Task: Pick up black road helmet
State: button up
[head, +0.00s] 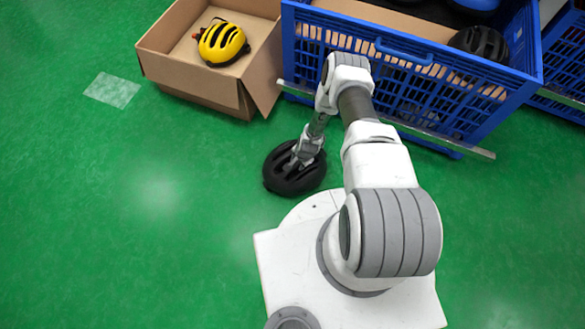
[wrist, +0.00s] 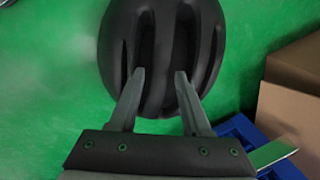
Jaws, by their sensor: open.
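A black road helmet (head: 285,180) lies on the green floor in front of my base in the head view. In the wrist view the black helmet (wrist: 150,40) fills the upper middle, with long vents along its shell. My gripper (wrist: 160,76) is open, its two fingertips apart and overlapping the near part of the helmet. In the head view my gripper (head: 296,160) is directly over the helmet. I cannot tell whether the fingers touch the shell.
A cardboard box (head: 160,60) holding a yellow helmet (head: 222,43) stands at the upper left. A blue crate (head: 530,60) with another black helmet (head: 480,42) stands at the upper right. A pale patch (head: 112,90) marks the floor.

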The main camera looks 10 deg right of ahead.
jog(key=shift+w+f, duration=0.1)
jog(key=shift+f, duration=0.55)
grip_shut()
jog(key=shift+r, duration=0.1)
dwell(0.8)
